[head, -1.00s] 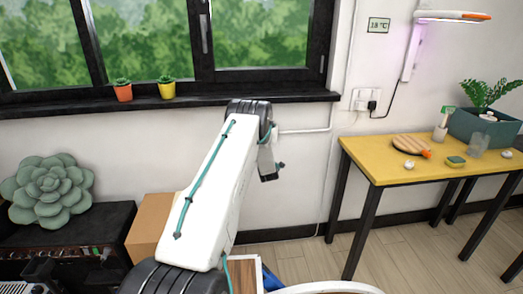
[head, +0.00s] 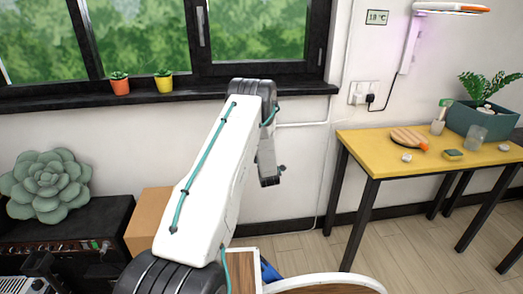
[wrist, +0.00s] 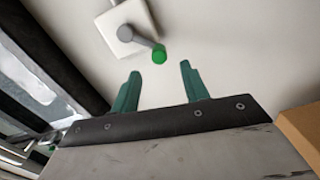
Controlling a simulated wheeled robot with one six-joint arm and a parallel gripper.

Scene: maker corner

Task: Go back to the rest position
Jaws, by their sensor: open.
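My gripper (wrist: 160,85) shows in the wrist view with its two teal fingers apart and nothing between them. Beyond the fingers is a pale surface with a white square plate (wrist: 117,30). A grey rod with a green end (wrist: 159,54) stands out from the plate, apart from the fingers. In the head view my white arm is raised in front of the wall and bends down at its far end. The fingertips cannot be made out there.
A yellow table (head: 385,158) stands right of my arm, bearing a paddle (head: 408,138), a sponge (head: 453,155) and a planter (head: 485,121). A cardboard box (head: 150,217) and a black amplifier (head: 75,240) are at left. Flowerpots (head: 164,82) line the sill. Floor shows below the table.

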